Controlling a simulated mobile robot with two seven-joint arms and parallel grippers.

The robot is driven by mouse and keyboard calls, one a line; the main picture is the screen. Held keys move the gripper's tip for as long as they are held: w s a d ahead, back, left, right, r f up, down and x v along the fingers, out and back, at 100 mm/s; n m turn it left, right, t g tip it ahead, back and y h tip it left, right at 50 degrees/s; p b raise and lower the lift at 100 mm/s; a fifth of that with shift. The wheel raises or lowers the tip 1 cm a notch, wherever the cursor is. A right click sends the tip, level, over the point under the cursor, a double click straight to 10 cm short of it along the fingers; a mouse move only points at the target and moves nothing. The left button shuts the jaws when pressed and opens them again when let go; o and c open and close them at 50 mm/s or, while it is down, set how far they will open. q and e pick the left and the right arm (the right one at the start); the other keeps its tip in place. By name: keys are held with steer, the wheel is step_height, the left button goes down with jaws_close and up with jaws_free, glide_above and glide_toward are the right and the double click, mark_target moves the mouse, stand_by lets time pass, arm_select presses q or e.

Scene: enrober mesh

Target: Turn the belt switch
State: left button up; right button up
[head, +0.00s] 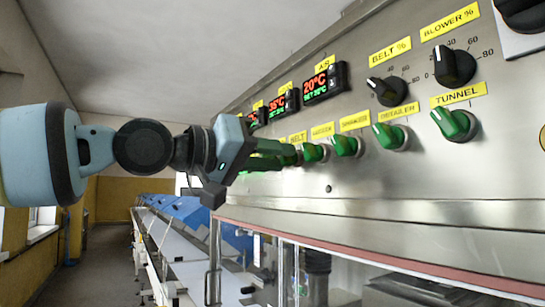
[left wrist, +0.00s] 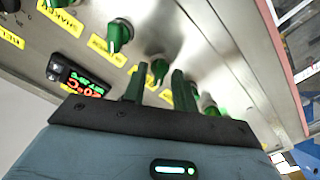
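The control panel (head: 410,200) carries a row of green switches under yellow labels. The yellow BELT label (head: 298,137) shows in the head view, near my left gripper (head: 284,155); the fingers partly cover the switches there. In the left wrist view the left gripper (left wrist: 157,82) has its two green fingers apart. A green switch (left wrist: 160,70) shows in the gap between the fingertips, its label partly hidden by a finger. I cannot tell whether the fingers touch it. My right gripper is in neither view.
Other green switches sit close by, including TUNNEL (head: 455,125) and DETAILER (head: 392,137). Black knobs (head: 455,67) and red-green temperature displays (head: 325,83) are above. Clear guard doors (head: 345,275) are below the panel. A long conveyor (head: 170,245) runs back at left.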

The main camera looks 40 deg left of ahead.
arm_select(q)
jaws_close()
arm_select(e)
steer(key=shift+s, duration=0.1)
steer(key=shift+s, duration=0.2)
arm_select(q)
steer(key=shift+m, duration=0.3)
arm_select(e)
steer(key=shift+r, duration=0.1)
arm_select(q)
steer(key=shift+a+m+p, duration=0.1)
steer(key=shift+m+p, duration=2.6)
steer(key=shift+m, duration=2.9)
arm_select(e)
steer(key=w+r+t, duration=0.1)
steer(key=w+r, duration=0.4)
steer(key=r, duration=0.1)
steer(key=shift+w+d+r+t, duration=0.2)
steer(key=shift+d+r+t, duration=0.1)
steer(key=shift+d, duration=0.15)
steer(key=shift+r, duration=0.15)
